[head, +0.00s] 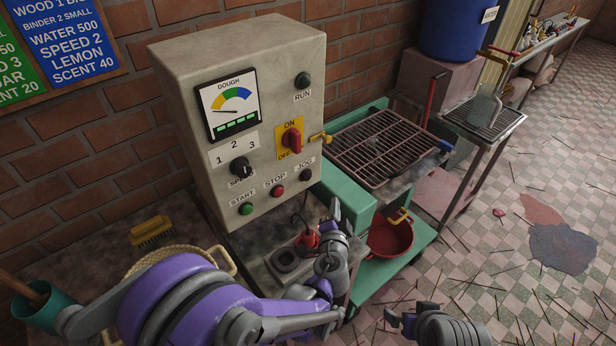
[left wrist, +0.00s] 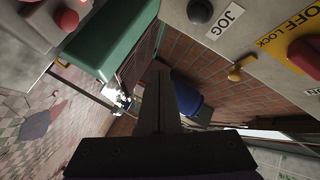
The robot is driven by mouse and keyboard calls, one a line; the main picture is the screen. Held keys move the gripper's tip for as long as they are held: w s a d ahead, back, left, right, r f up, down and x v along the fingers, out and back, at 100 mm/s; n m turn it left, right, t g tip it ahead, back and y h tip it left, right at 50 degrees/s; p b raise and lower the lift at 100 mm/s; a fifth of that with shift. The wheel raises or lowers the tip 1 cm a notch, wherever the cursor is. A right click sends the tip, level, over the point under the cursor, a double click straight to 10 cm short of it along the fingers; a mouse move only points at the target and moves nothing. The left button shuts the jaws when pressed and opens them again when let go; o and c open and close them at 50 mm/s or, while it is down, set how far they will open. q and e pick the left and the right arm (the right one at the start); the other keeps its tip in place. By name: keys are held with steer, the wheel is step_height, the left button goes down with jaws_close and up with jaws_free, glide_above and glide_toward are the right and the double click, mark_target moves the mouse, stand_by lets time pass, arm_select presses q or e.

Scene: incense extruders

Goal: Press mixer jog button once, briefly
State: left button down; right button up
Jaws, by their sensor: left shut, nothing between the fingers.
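The black jog button (head: 306,174) sits at the lower right of the beige control box (head: 245,105), under its JOG label. In the left wrist view the jog button (left wrist: 199,12) is near the top edge, right of my fingers. My left gripper (head: 336,207) is shut and empty, with its fingertips below and to the right of the button, apart from it in the head view. Its fingers (left wrist: 162,80) also show shut in the left wrist view.
A red stop button (head: 277,190), a green start button (head: 246,208), a speed knob (head: 240,167) and a red ON/OFF switch (head: 291,140) share the panel. A yellow lock piece (head: 320,137) juts from the box's right side. A green cart (head: 347,208) stands right.

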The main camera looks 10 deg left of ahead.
arm_select(q)
steer(key=w+a, duration=0.6)
steer(key=shift+a, duration=0.15)
stand_by(0.4)
steer(key=shift+w+a, duration=0.1)
steer(key=shift+w, duration=0.05)
stand_by(1.9)
steer(key=shift+w+a, duration=0.2)
steer(key=shift+w, duration=0.05)
steer(key=shift+w+a, duration=0.35)
steer(key=shift+a, duration=0.05)
stand_by(1.9)
steer(key=shift+d, duration=0.1)
stand_by(0.3)
steer(key=shift+s+d, duration=0.6)
steer(key=shift+s, duration=0.05)
steer(key=shift+s+d, duration=1.75)
steer(key=shift+s, duration=0.05)
